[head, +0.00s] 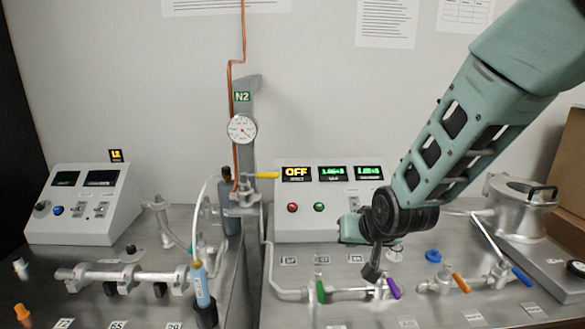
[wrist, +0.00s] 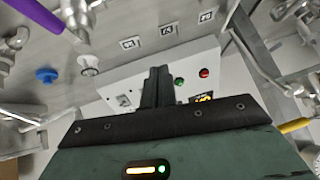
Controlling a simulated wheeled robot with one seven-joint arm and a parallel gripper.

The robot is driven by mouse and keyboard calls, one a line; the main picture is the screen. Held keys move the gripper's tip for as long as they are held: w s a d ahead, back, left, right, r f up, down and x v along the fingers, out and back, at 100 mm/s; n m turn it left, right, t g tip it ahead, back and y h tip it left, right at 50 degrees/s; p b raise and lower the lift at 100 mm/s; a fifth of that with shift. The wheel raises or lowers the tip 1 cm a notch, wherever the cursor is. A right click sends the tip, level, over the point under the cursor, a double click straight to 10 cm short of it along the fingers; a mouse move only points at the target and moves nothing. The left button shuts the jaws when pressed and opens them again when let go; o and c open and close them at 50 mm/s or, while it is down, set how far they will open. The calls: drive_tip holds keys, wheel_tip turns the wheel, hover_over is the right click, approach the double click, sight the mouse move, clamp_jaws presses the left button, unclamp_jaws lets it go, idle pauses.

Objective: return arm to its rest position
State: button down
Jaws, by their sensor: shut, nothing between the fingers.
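My arm (head: 455,140) comes in from the upper right of the head view and slopes down to a black wrist joint (head: 395,214) in front of the right control box (head: 330,225). In the wrist view my gripper (wrist: 158,80) has its dark fingers together, with nothing held. In that view the fingers overlap the control box (wrist: 130,88), beside its green button (wrist: 180,82) and red button (wrist: 204,73). In the head view the arm hides part of the box's right side, and the fingertips are hard to make out.
Close by on the bench are a purple-handled valve (head: 393,288), a green-handled valve (head: 320,291), a blue knob (head: 432,256) and orange-handled piping (head: 461,283). A vertical post with a gauge (head: 242,129) stands left. A metal vessel (head: 520,205) stands right.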

drive_tip(key=s+r+n+g, duration=0.1)
drive_tip(key=s+n+g, duration=0.3)
drive_tip(key=s, duration=1.1)
drive_tip(key=s+r+n+g+h, duration=0.1)
drive_tip(key=s+n+g, duration=0.3)
drive_tip(key=s, duration=1.2)
drive_tip(key=shift+a+r, duration=0.4)
drive_tip(key=shift+r, duration=0.15)
drive_tip(key=shift+a, duration=0.1)
